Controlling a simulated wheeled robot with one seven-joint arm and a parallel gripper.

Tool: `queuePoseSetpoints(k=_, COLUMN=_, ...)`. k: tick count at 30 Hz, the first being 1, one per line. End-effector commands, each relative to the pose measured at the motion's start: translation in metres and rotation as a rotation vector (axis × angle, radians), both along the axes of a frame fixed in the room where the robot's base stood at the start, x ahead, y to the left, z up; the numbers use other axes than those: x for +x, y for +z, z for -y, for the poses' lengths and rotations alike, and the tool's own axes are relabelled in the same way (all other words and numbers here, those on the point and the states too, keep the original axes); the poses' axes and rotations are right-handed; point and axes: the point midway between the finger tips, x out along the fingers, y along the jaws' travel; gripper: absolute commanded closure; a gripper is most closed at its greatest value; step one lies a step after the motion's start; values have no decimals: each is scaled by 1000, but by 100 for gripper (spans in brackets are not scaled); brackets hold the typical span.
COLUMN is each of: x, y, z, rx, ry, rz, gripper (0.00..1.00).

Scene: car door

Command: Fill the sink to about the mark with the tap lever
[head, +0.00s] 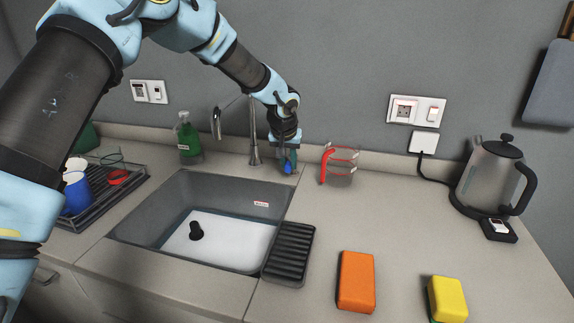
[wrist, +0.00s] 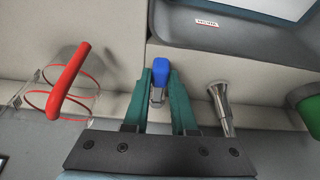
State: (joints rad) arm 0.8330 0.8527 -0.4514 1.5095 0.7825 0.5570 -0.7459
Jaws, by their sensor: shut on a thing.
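The tap (head: 254,147) stands behind the sink (head: 125,232), with its spout over the basin. No stream shows below the spout. The tap lever (wrist: 161,72) has a blue tip and sits right of the tap in the head view. My gripper (head: 288,168) is shut on the lever, its teal fingers (wrist: 162,88) on either side of it in the wrist view. The mark (head: 261,204) is a small white label with red lettering on the basin's back wall. The basin floor is pale, and I cannot tell whether water covers it. A black plug-like piece (head: 196,231) stands inside.
A measuring jug with a red handle (head: 325,166) stands right of my gripper. A green bottle (head: 188,140) is behind the sink. A black ribbed tray (head: 289,252) lies at the sink's right edge. Sponges (head: 356,281) and a kettle (head: 490,180) are further right.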

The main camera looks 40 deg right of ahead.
Motion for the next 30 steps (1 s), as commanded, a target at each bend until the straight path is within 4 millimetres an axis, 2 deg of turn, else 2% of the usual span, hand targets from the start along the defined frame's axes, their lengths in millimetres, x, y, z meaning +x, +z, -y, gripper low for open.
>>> queuePoseSetpoints(k=5, x=-8, y=-6, z=8, rx=-5, ry=99, rz=4, gripper=100)
queuePoseSetpoints(k=15, x=-25, y=-4, z=28, rx=-6, ry=404, rz=4, gripper=100)
queuePoseSetpoints(k=30, x=-34, y=2, z=56, rx=-3, ry=799, rz=1, gripper=100)
